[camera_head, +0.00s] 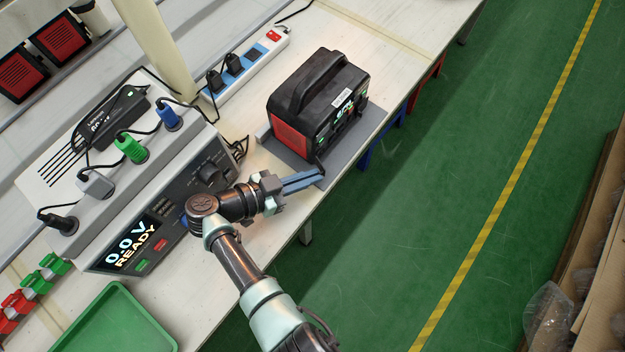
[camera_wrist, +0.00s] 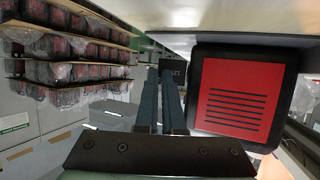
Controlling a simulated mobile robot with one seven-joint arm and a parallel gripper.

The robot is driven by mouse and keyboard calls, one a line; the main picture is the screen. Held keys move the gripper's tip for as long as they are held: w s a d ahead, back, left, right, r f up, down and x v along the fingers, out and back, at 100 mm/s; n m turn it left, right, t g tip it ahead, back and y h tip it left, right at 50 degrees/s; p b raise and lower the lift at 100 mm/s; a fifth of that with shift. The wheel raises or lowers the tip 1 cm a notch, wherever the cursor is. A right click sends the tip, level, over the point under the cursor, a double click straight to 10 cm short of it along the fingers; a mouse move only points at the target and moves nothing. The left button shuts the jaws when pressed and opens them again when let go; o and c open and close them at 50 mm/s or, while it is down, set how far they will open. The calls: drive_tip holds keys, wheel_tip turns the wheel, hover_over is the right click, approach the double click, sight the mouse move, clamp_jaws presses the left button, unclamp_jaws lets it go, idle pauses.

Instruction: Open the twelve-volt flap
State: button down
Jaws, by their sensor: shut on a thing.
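The power station (camera_head: 318,100), a black box with a red side panel and a top handle, stands on a grey mat (camera_head: 290,160) near the bench edge. Its red side panel (camera_wrist: 236,98) fills the right of the wrist view. My gripper (camera_head: 320,173) is at the near front corner, its two long blue-grey fingers shut on the twelve-volt flap. The flap (camera_wrist: 173,69) is a small dark plate with pale lettering at the fingertips in the wrist view. It appears to stand out from the front face. Its hinge is hidden.
A grey bench supply (camera_head: 165,205) reading "0.0 V READY" stands left of my arm. A power strip (camera_head: 245,65) lies behind, and a green tray (camera_head: 110,325) is at lower left. The green floor beyond the bench edge is open.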

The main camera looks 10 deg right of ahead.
drive_tip(key=shift+w+m+g+b, duration=0.15)
drive_tip(key=shift+m+g+b, duration=0.25)
drive_tip(key=shift+g, duration=0.1)
drive_tip(key=c, duration=1)
unclamp_jaws()
wheel_tip(320, 180, up, 10)
drive_tip(key=p, duration=0.2)
drive_tip(key=shift+p, duration=0.3)
